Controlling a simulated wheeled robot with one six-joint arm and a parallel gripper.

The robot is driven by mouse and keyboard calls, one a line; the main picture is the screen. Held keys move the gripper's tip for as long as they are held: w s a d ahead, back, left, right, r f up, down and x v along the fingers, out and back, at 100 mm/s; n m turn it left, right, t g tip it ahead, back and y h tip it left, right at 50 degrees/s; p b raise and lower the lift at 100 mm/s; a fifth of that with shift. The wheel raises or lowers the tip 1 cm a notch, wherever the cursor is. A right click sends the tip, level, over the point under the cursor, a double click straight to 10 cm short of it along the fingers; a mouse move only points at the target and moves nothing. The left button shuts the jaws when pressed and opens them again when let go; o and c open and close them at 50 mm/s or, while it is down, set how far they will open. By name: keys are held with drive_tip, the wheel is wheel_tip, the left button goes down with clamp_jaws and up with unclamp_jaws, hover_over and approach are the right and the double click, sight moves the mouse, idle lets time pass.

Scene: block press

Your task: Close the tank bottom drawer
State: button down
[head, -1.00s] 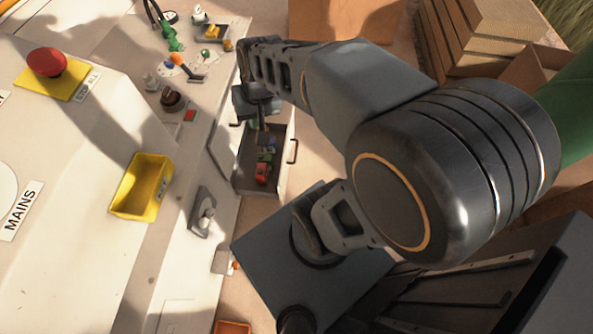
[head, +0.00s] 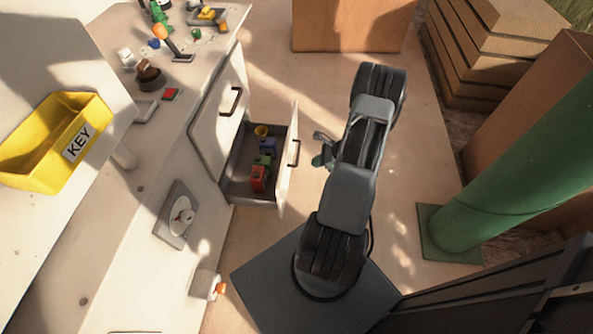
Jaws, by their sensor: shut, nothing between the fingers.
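The bottom drawer (head: 287,176) stands pulled out from the white cabinet, low down near the floor. Its front has a dark bar handle (head: 295,153). Inside lie a red block (head: 259,179), a green block, a blue block and a yellow piece. My gripper (head: 322,150) is to the right of the drawer front, outside it, with a small gap to the handle in the picture. It is shut and empty. My arm hides part of the gripper.
A closed upper drawer front (head: 219,108) with a handle is above and left of the open drawer. A yellow KEY bin (head: 52,142) sits on the left. A green post (head: 520,170) stands at the right. Cardboard boxes (head: 348,25) are at the back.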

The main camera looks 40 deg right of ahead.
drive_tip(key=w+a+r+b+x, duration=0.1)
drive_tip(key=b+x, duration=0.3)
drive_tip(key=x, duration=0.8)
drive_tip(key=shift+w+a+r, duration=0.2)
drive_tip(key=shift+w+a, duration=0.1)
drive_tip(key=shift+a, duration=0.1)
